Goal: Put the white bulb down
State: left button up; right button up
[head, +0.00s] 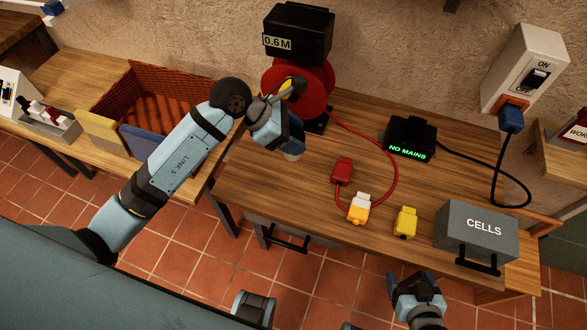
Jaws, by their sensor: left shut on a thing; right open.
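My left gripper (288,143) is above the left part of the wooden table, in front of the red reel. It is shut on a small pale thing, which I take to be the white bulb (292,156). Only its lower end shows below the fingers; the rest is hidden by the gripper. I cannot tell whether it touches the table (260,190). My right gripper (412,280) is open at the table's front edge, below the yellow piece, and looks empty.
A red reel (318,92) stands behind my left gripper. A red plug (341,170), an orange-and-white piece (358,209) and a yellow piece (405,222) lie mid-table. The "NO MAINS" box (410,135) and grey "CELLS" box (477,232) stand right. Clear wood lies front left.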

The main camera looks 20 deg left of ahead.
pick_arm(q)
notch_tip(320, 180, down, 13)
jog(key=shift+f, duration=0.1)
dwell(0.3)
jog(key=shift+f, duration=0.1)
jog(key=o, duration=1)
